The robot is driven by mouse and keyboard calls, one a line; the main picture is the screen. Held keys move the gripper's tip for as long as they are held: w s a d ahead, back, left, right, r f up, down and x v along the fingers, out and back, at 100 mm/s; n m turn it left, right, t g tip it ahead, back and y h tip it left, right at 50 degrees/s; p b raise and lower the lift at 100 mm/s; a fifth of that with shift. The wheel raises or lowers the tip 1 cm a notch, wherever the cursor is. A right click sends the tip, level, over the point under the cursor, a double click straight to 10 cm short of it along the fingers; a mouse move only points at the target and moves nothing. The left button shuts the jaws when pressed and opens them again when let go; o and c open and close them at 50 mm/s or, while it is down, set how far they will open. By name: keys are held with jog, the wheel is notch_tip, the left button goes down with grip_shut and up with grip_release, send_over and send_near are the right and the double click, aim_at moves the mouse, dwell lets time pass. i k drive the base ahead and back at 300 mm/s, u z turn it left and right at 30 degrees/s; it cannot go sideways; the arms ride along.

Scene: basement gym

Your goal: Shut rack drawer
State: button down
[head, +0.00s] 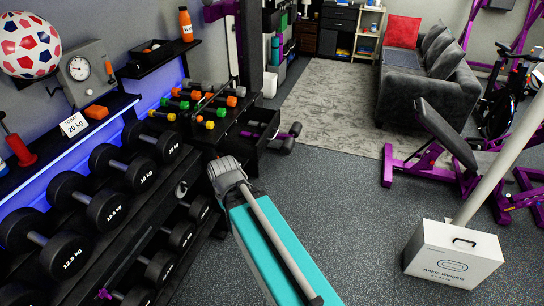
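A black rack (150,215) with several dumbbells stands along the left wall. At its far end, a smaller black stand (228,136) holds small coloured dumbbells on top. What looks like the rack drawer (268,117) stands out from the right side of this stand, open at the top. Its inside is dark, and a small dark item shows in it.
A white ankle weights box (453,255) stands on the floor at right. Dark floor (350,205) between them is clear, back to the grey rug (335,100).

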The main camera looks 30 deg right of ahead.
aim_at(233, 144)
jog(key=u, duration=0.15)
jog(key=i, duration=0.9)
jog(key=z, duration=0.1)
